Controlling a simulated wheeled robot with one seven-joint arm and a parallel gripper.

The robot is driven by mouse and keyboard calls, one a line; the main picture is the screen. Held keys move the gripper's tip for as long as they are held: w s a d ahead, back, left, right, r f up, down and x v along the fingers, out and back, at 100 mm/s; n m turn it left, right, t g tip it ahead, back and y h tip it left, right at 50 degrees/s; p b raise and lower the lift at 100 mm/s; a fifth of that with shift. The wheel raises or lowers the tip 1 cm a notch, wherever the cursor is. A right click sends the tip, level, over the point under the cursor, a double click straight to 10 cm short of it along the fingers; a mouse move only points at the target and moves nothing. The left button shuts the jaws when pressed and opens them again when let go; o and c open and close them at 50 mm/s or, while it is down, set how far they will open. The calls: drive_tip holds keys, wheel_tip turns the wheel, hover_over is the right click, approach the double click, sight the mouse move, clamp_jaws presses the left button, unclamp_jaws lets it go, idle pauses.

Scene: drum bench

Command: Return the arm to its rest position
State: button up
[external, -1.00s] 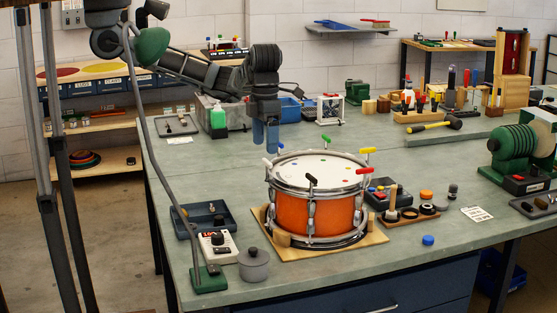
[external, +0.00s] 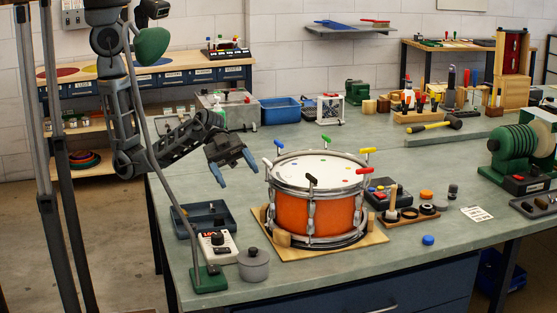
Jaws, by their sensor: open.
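My gripper (external: 234,175) is open and empty in the external view. It hangs in the air to the left of the drum, with its blue fingertips apart and pointing down and to the right. My arm is folded back with its elbow low, at the left edge of the bench. The orange snare drum (external: 325,212) stands upright on a wooden board (external: 372,240).
A lamp pole (external: 160,175) rises from a green base close to my arm. A dark blue tray (external: 207,220), a control box (external: 217,246) and a grey pot (external: 254,265) stand below my gripper. A blue bin (external: 281,111) is behind.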

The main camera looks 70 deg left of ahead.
drive_tip(key=s+a+f+n+t+y, duration=0.2)
drive_tip(key=a+f+n+t+y, duration=0.15)
drive_tip(key=a+n, duration=0.45)
drive_tip(key=s+a+f+n+t+y, duration=0.1)
drive_tip(key=a+f+n+t+y, duration=0.25)
drive_tip(key=a, duration=0.95)
drive_tip(key=s+a+f+n+t+y, duration=0.25)
drive_tip(key=a+n+t, duration=0.35)
drive_tip(key=a, duration=0.4)
drive_tip(key=s+a+r+n+y, duration=0.1)
drive_tip(key=s+a+r+y, duration=0.1)
drive_tip(key=s+a, duration=0.3)
drive_tip(key=s+a+r+n+y, duration=0.1)
drive_tip(key=s+a+r+y, duration=0.1)
drive_tip(key=s+a, duration=0.4)
drive_tip(key=shift+a+n+b, duration=0.35)
drive_tip(key=shift+a+b, duration=0.05)
drive_tip(key=shift+a, duration=0.95)
drive_tip(key=shift+s+y, duration=0.1)
drive_tip(key=shift+y, duration=0.15)
